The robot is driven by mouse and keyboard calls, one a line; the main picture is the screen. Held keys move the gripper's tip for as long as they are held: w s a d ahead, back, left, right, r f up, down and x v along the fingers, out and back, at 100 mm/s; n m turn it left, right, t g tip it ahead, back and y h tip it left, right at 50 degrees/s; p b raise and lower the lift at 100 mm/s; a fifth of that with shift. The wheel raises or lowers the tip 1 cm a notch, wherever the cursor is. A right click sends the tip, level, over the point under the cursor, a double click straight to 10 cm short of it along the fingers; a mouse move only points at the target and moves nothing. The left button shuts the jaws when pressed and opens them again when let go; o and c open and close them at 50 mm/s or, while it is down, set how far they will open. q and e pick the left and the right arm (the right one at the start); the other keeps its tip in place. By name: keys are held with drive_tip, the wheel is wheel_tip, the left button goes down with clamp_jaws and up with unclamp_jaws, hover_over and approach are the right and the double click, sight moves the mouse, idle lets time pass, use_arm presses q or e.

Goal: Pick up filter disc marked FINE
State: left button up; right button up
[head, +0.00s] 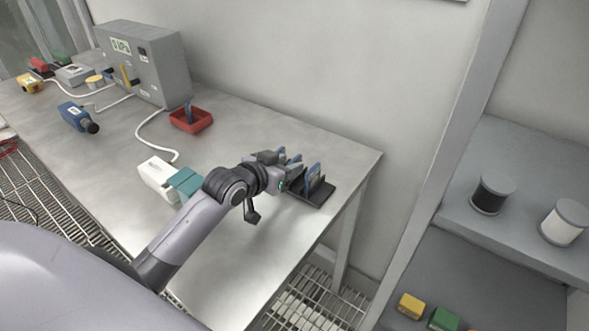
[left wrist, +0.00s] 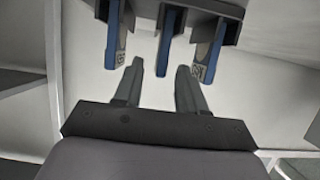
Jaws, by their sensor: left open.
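A dark rack (head: 322,194) stands near the right end of the steel table and holds upright blue filter discs. One blue disc (head: 313,176) shows clearly in the head view; others are partly hidden by my left gripper (head: 277,164). In the left wrist view three blue discs, left (left wrist: 115,38), middle (left wrist: 171,38) and right (left wrist: 209,48), stand in the rack. My left gripper (left wrist: 160,70) is open and empty, its fingertips just short of the discs, roughly in line with the middle one. Small labels show on the outer discs, but I cannot read FINE. My right gripper is not in view.
A grey box (head: 150,62) with a display stands at the back left, cabled to blue and white handheld devices (head: 158,178). A red tray (head: 191,120) sits behind my arm. A wall rises behind the table; shelves with spools (head: 491,194) are at right.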

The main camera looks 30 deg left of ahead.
use_arm(q)
drive_tip(key=shift+c, duration=0.3)
clamp_jaws()
drive_tip(key=shift+r, duration=0.1)
